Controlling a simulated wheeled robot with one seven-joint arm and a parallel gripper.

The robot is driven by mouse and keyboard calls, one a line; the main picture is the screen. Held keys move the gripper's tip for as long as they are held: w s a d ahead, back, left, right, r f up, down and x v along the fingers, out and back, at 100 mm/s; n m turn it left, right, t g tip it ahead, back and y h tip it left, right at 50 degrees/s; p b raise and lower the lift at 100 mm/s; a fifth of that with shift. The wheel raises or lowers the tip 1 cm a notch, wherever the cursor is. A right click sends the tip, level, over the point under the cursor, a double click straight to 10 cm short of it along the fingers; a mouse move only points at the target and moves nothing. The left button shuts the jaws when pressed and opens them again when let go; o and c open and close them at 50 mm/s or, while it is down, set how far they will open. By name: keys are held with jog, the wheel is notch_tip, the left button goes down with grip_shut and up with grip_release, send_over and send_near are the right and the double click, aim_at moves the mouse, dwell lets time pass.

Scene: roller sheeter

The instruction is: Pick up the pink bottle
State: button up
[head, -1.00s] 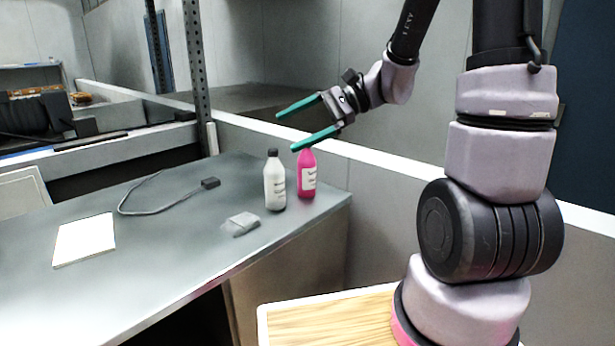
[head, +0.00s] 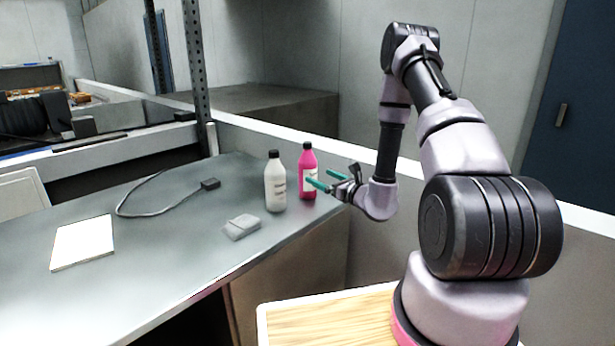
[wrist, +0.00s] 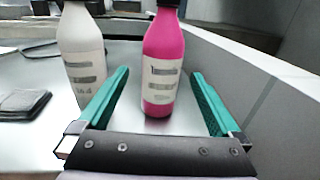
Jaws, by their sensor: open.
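The pink bottle (head: 308,173), with a black cap and a white label, stands upright near the right end of the grey table. In the wrist view the pink bottle (wrist: 161,65) stands ahead of my gripper, between the lines of its two fingers. My gripper (head: 322,179) is open and empty, with teal fingers, just right of the bottle at about its label height. In the wrist view my gripper (wrist: 160,85) has a finger on each side of the bottle's lower part in the picture. I cannot tell whether the fingertips reach past it.
A white bottle (head: 275,184) with a black cap stands close to the left of the pink one; it shows near the left finger in the wrist view (wrist: 83,50). A grey wallet-like item (head: 241,227), a cable (head: 150,207) and a white pad (head: 83,243) lie on the table (head: 190,230). A low wall (head: 400,205) runs behind.

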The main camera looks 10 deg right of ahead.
aim_at(307, 169)
jog(key=x, duration=0.8)
jog(key=shift+w+d, duration=0.1)
jog(key=shift+w, duration=0.15)
jog(key=shift+r, duration=0.1)
grip_shut()
